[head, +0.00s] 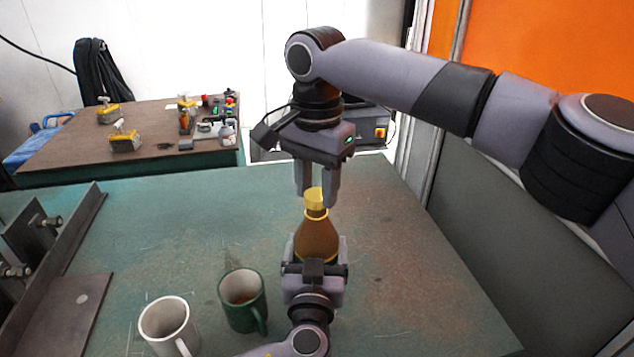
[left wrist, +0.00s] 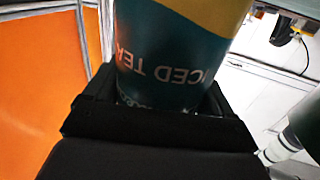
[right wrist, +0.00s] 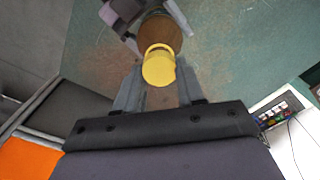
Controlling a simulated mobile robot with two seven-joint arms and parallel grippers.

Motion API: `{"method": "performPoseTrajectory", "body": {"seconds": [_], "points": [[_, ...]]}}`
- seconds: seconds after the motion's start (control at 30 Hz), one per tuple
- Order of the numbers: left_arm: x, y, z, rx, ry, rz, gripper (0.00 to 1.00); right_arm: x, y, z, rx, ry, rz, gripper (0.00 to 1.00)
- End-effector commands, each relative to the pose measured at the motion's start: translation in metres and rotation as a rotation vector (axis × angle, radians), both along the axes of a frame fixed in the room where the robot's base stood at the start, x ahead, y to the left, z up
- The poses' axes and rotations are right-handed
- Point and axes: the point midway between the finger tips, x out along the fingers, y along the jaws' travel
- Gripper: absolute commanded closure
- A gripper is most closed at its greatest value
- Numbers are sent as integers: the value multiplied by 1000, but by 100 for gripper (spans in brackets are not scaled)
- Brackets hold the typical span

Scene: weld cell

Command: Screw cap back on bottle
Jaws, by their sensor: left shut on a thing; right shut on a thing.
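A brown bottle (head: 318,239) with a yellow cap (head: 314,198) stands upright over the green table. My left gripper (head: 315,262) is shut around the lower body of the bottle. In the left wrist view the bottle's label (left wrist: 165,70) reads "ICED TEA" upside down. My right gripper (head: 316,190) comes down from above, shut on the yellow cap, which sits at the top of the bottle neck. The right wrist view shows the cap (right wrist: 159,68) between the fingertips, with the bottle (right wrist: 160,32) behind it. Whether the cap is threaded on cannot be told.
A green mug (head: 243,301) and a white mug (head: 168,325) stand left of the bottle on the table (head: 410,270). Metal angle pieces (head: 60,265) lie at the left edge. The table's right side is clear.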

Motion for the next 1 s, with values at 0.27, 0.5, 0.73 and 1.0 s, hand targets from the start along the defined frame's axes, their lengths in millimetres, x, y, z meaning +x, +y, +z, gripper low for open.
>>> {"method": "performPoseTrajectory", "body": {"seconds": [0.27, 0.5, 0.73, 1.0], "points": [[0, 0, 0, 0, 1, 1, 70, 0, 0, -3, 0, 0, 0, 89], [0, 0, 0, 0, 1, 1, 70, 0, 0, -8, 1, 1, -1, 89], [0, 0, 0, 1, 1, 1, 100, 0, -1, -11, 0, 0, -1, 89], [0, 0, 0, 1, 1, 1, 100, -1, 0, -12, 3, 3, -200, 89]]}}
